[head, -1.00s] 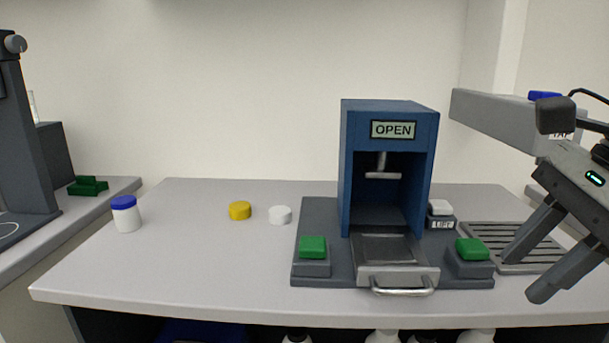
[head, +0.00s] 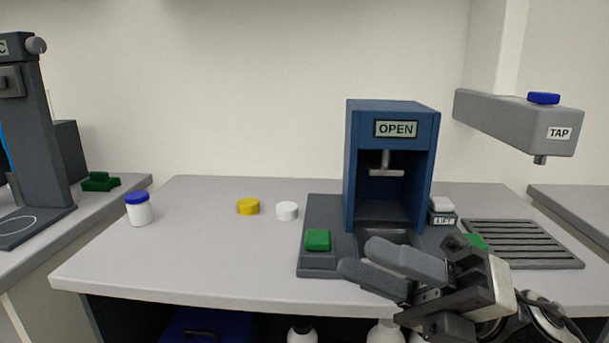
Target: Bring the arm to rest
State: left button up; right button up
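My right gripper (head: 376,258) is in front of the blue press rig (head: 393,150), over the near edge of the worktop. Its two dark fingers point left and stand apart, with nothing seen between them. It hides most of the metal drawer (head: 388,237) and part of the right green button (head: 476,241). The rig's display reads OPEN. The left green button (head: 317,240) is in plain view on the rig's base. My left gripper is not in view.
A white jar with a blue lid (head: 138,209), a yellow cap (head: 248,206) and a white cap (head: 287,211) stand on the worktop (head: 200,255). A tap unit (head: 520,121) overhangs a drain grid (head: 525,246) at right. The worktop's left front is clear.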

jog(key=w+d+f+m+t+h, duration=0.2)
jog(key=f+m+t+h, duration=0.4)
jog(key=m, duration=0.5)
jog(key=w+d+f+m+t+h, duration=0.2)
jog(key=f+m+t+h, duration=0.35)
jog(key=f+m, duration=0.4)
jog(key=w+d+f+m+t+h, duration=0.25)
jog(key=f+m+t+h, duration=0.35)
jog(key=m, duration=0.6)
jog(key=s+f+m+g+h, duration=0.1)
jog(key=s+f+m+g, duration=0.2)
jog(key=s+f, duration=0.2)
jog(key=s+f+m+g+h, duration=0.1)
jog(key=s+f+m+g, duration=0.3)
jog(key=f, duration=0.8)
jog(key=shift+s+d, duration=0.2)
jog(key=shift+s, duration=1.05)
